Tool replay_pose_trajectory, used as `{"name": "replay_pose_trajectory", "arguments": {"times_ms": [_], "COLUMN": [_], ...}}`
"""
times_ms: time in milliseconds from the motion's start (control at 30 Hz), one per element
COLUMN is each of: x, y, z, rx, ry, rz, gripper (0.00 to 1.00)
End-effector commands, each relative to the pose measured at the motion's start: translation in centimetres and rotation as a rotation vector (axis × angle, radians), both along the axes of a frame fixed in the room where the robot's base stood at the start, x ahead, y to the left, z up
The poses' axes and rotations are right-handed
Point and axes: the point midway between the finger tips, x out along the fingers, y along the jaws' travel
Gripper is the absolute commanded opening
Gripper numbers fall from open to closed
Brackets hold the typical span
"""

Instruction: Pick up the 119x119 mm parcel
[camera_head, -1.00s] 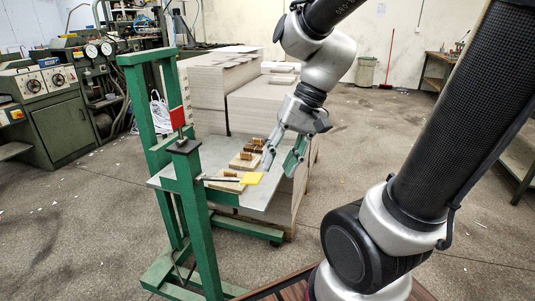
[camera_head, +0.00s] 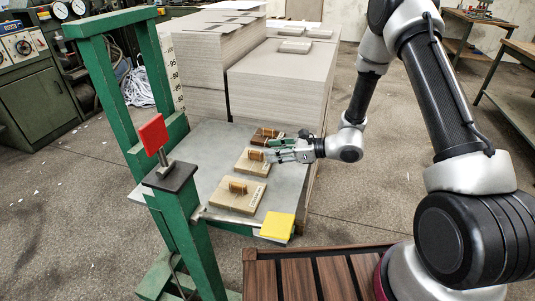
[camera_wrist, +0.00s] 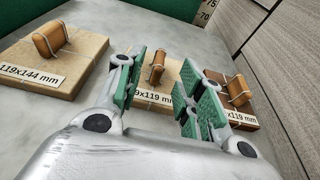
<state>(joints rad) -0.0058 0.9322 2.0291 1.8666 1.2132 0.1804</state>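The middle parcel (camera_head: 246,167) is a tan board block with a brown wrapped handle on top. In the wrist view the middle parcel (camera_wrist: 172,73) has a label ending "9x119 mm", its start hidden by a finger. My gripper (camera_head: 278,150) is low over the table at this parcel's right side. In the wrist view my gripper (camera_wrist: 165,62) is open, its green-padded fingers on either side of the handle. I cannot tell whether the pads touch anything. The right, darker parcel (camera_wrist: 236,100) has a label ending "x119 mm", partly hidden by the right finger.
A larger parcel labelled 119x144 mm (camera_wrist: 50,65) lies on the left in the wrist view. All sit on a grey table (camera_head: 208,150) with a green frame (camera_head: 187,215), red plate (camera_head: 153,134) and yellow pad (camera_head: 277,225). Board stacks (camera_head: 275,85) stand behind.

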Motion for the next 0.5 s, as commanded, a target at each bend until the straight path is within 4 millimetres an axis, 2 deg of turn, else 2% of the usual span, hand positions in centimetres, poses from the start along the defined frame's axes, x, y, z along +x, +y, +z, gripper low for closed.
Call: {"name": "replay_pose_trajectory", "arguments": {"times_ms": [333,500], "x": [1.2,2.2], "y": [3.4,5.8], "z": [-1.2,-2.0], "rx": [0.0,0.0], "ry": [0.0,0.0], "rz": [0.001,0.002], "gripper": [0.38,0.38]}}
